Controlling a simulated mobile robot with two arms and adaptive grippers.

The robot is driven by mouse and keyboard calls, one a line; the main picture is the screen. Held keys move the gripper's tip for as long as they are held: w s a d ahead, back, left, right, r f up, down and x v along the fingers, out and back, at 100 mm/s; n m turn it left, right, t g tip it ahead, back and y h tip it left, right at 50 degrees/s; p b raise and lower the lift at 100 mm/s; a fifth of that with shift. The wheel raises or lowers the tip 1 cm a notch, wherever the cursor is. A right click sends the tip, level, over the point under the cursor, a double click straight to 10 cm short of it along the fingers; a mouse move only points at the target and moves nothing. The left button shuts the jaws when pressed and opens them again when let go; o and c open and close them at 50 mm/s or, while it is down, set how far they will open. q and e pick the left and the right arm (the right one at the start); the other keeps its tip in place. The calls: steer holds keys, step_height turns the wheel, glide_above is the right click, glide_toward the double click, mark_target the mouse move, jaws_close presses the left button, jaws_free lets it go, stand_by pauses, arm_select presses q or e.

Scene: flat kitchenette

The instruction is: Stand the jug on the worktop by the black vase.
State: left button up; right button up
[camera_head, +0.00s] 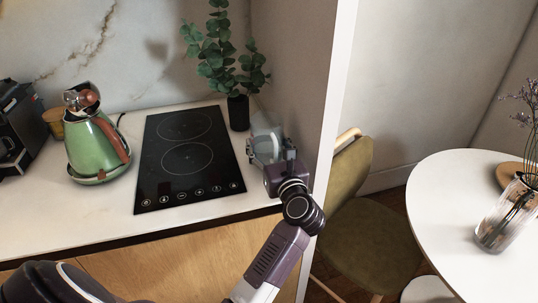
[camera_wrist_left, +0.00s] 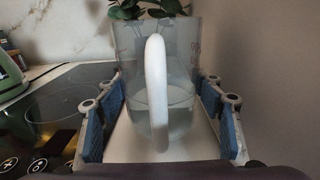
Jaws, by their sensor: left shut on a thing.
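The clear jug (camera_head: 264,143) is at the right end of the worktop, near the side wall, just in front of the black vase (camera_head: 238,113) with green leafy branches. My left gripper (camera_head: 277,152) is shut on the jug. In the left wrist view the jug (camera_wrist_left: 183,62) is upright between the blue-padded fingers, its white handle (camera_wrist_left: 157,95) facing the camera. Some liquid seems to show low in it. I cannot tell whether its base touches the worktop (camera_head: 225,217). The right gripper is not in view.
A black hob (camera_head: 188,160) lies left of the jug. A green kettle (camera_head: 95,145) and a dark appliance (camera_head: 15,125) stand farther left. The side wall (camera_head: 295,75) is close on the right. Beyond it are an olive chair (camera_head: 355,225) and a white round table (camera_head: 450,190).

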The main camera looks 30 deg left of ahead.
arm_select(q)
steer(key=shift+f+b, duration=0.45)
steer(key=shift+f, duration=0.5)
steer(key=shift+w+f, duration=0.15)
steer(key=shift+f, duration=0.1)
steer(key=shift+d, duration=0.1)
steer(key=shift+f+b, duration=0.2)
steer(key=shift+b, duration=0.15)
steer(key=o, duration=1.2)
steer(key=shift+r, duration=0.1)
